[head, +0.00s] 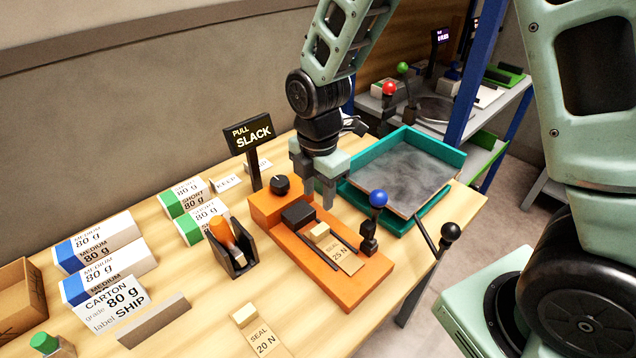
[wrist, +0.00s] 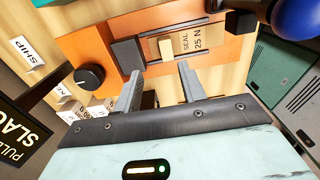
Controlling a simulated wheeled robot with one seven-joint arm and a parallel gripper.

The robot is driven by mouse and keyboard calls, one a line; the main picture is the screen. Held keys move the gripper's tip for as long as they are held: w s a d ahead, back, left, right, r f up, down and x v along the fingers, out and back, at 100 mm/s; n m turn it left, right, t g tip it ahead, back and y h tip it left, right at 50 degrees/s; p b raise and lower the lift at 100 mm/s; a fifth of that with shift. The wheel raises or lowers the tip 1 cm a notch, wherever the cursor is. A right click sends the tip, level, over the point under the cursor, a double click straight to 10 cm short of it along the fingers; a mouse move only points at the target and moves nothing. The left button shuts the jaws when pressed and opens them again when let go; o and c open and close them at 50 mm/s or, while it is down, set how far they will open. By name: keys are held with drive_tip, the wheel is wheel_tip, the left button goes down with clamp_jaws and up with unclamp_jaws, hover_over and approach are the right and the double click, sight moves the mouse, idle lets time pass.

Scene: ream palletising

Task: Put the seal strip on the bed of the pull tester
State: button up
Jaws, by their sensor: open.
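The pull tester (head: 345,292) is an orange bench unit with a black knob (head: 280,184) and a dark block (head: 298,214). A tan seal strip marked 25 N (head: 345,259), with a small cream block (head: 320,231) on it, lies on the tester's bed beside dark rails. The strip also shows in the wrist view (wrist: 205,40). Another strip, marked SEAL 20 N (head: 262,338), lies on the table at the front. My gripper (head: 318,192) is open and empty above the tester's back part; in the wrist view its fingers (wrist: 160,73) point towards the dark block and cream block.
A sign (head: 249,135) reading PULL SLACK stands behind the tester. A blue-knobbed lever (head: 377,200) rises at its right side. A teal tray (head: 446,150) with a grey slab stands behind right. Labelled cartons (head: 104,262) and an orange-handled tool (head: 222,232) in a black holder are left.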

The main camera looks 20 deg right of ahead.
drive_tip(key=s+a+r+m, duration=0.3)
drive_tip(key=s+m, duration=0.4)
drive_tip(key=s, duration=0.3)
drive_tip(key=s+a+r+m, duration=0.3)
drive_tip(key=s+r+m, duration=0.3)
drive_tip(key=s, duration=0.4)
drive_tip(key=shift+a+m+y, duration=0.15)
drive_tip(key=shift+m+y, duration=0.15)
drive_tip(key=shift+m, duration=0.1)
drive_tip(key=shift+r, duration=0.1)
